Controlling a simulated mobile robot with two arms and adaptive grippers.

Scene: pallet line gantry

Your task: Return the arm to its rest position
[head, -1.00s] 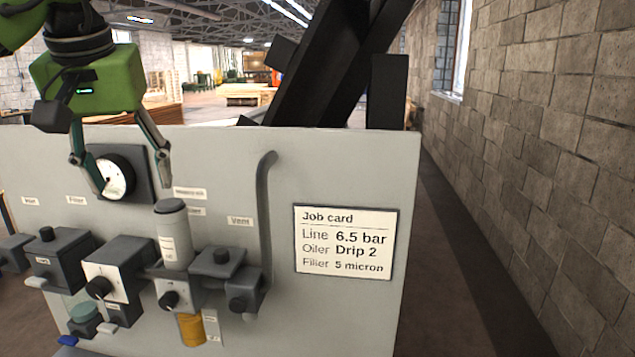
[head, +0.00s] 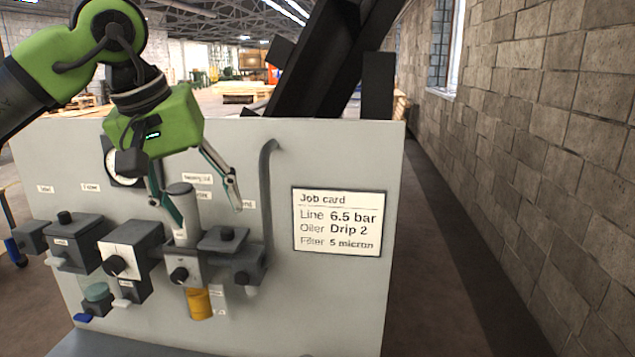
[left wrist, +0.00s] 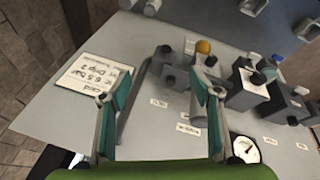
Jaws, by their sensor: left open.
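My left gripper (head: 208,203) is green with grey and teal fingers. In the head view it hangs in front of the upper part of a grey panel (head: 330,155), with its fingers spread and nothing between them. One finger overlaps the grey cylinder (head: 182,210) of the oiler in the picture; I cannot tell whether they touch. The gripper hides part of the round gauge (head: 112,165). In the left wrist view both fingers (left wrist: 157,125) stand wide apart over the panel, with the gauge (left wrist: 246,149) at the lower right. My right gripper is in neither current view.
The panel carries several dark valve blocks with knobs (head: 115,265), a yellow bowl (head: 198,303), a curved grey pipe (head: 267,200) and a job card (head: 339,222). A block wall (head: 540,120) stands at the right, with open floor (head: 430,270) between.

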